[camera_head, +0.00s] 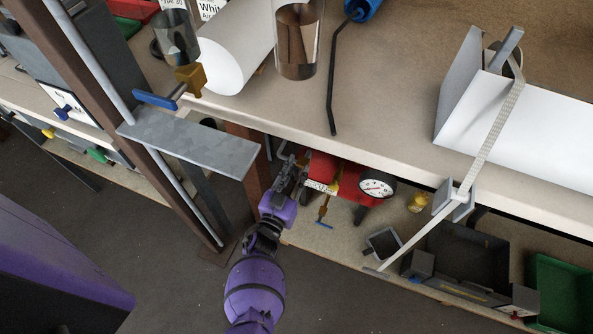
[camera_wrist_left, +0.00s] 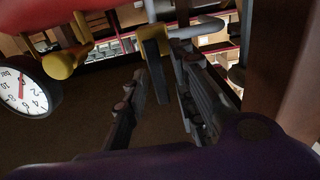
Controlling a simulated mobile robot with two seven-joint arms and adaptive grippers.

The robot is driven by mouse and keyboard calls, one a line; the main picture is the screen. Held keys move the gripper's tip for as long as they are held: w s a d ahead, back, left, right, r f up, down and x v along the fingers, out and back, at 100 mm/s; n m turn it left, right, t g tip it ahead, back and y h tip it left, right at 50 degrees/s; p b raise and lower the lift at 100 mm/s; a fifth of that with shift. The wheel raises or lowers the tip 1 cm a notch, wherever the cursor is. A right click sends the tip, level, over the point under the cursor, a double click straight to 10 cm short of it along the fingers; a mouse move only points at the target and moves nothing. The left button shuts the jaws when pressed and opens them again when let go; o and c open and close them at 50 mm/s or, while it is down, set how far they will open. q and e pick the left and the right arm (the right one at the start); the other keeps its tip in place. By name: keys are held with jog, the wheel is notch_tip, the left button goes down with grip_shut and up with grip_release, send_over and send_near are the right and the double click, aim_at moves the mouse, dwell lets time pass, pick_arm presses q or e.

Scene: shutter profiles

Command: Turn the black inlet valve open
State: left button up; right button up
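The red tank (camera_head: 345,182) with a round white gauge (camera_head: 377,186) sits under the bench top. My left gripper (camera_head: 287,168) reaches in at its left end, beside the brown post. The fingers are apart, with a gap showing; I cannot tell whether either touches the lever. The gauge also shows at the left of the wrist view (camera_wrist_left: 23,90). In the head view the lever is hidden by the gripper. My right gripper is not in view.
The bench edge (camera_head: 300,137) overhangs the tank. The brown post (camera_head: 246,175) and a grey metal plate (camera_head: 190,140) stand close left. A small valve with a blue handle (camera_head: 323,222) hangs in front of the tank. A black crate (camera_head: 465,250) lies to the right.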

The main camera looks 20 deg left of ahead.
pick_arm(q)
grip_shut()
